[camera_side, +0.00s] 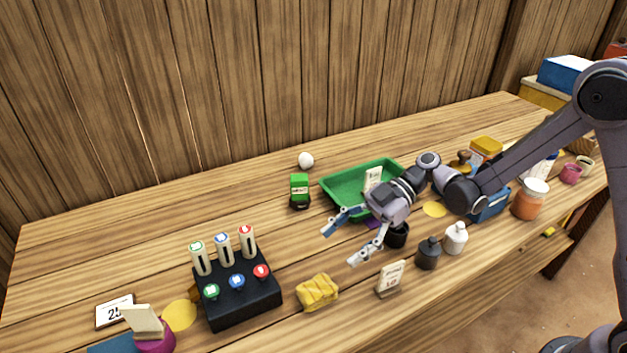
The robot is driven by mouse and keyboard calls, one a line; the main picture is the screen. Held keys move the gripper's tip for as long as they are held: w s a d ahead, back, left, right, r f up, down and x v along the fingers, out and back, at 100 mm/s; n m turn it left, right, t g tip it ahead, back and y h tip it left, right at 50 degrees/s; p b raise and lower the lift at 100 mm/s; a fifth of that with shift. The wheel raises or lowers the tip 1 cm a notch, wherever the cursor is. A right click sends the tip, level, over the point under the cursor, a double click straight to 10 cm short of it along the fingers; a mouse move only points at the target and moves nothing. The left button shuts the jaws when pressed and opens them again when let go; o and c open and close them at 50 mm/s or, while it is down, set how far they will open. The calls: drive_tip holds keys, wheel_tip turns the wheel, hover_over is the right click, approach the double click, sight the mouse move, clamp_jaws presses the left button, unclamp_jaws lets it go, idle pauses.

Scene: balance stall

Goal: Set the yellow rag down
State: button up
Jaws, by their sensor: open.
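The yellow rag (317,292) lies crumpled on the wooden table near its front edge, to the right of a black block with several capped pieces. My gripper (345,246) is open and empty, with its two fingers spread. In the picture it is above and to the right of the rag, apart from it. Its exact height over the table is hard to tell.
A green tray (343,188) is behind my gripper. The black block (240,304) stands left of the rag. A small card stand (390,279), a dark bottle (428,254) and a white bottle (455,238) stand to the right. The back left table is clear.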

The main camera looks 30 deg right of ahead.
drive_tip(key=s+d+r+m+t+h, duration=0.3)
drive_tip(key=s+d+m+t+h, duration=0.1)
drive_tip(key=d+m, duration=0.5)
drive_tip(key=s+d+r+m+t+h, duration=0.3)
drive_tip(key=s+d+r+m+h, duration=0.1)
drive_tip(key=s+d+m+h, duration=0.3)
drive_tip(key=d+m+h, duration=0.1)
drive_tip(key=d+m, duration=0.1)
drive_tip(key=shift+d+r+m+t+h, duration=0.2)
drive_tip(key=shift+d+m+t+h, duration=0.1)
drive_tip(key=shift+d+t+h, duration=0.1)
drive_tip(key=shift+o, duration=0.3)
